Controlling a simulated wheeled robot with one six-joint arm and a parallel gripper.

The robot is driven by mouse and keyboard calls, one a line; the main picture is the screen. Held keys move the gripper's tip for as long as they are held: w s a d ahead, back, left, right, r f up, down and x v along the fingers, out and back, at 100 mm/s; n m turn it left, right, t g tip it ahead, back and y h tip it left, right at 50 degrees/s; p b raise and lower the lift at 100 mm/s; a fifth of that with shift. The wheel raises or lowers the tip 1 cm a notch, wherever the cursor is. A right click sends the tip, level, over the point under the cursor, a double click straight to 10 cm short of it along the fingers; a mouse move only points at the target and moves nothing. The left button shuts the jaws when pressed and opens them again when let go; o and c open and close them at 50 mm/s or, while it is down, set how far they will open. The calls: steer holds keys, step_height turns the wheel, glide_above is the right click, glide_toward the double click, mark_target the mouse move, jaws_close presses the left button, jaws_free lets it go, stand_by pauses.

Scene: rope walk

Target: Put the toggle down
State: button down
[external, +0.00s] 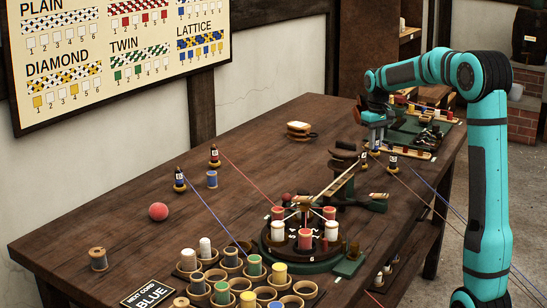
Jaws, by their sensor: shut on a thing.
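My gripper (375,140) points down over the far right part of the table, near the green board. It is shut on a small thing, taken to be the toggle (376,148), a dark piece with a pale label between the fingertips. The fingers hide much of it, and I cannot tell whether it touches the table. Similar dark labelled pieces stand close by, one (393,162) to the right and one (364,158) to the left. Two more, one (214,155) and another (179,180), stand at the left with cords running from them.
A round braiding stand (290,258) with red and white bobbins is at the front right. A rack of spools (232,276) sits in front. Taut cords cross the table and its right edge. A red ball (158,211) lies left. The table's back middle is mostly clear.

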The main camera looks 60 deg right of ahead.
steer(key=shift+f, duration=0.1)
steer(key=c, duration=1.3)
jaws_free()
steer(key=shift+o, duration=0.2)
step_height(320, 180, up, 12)
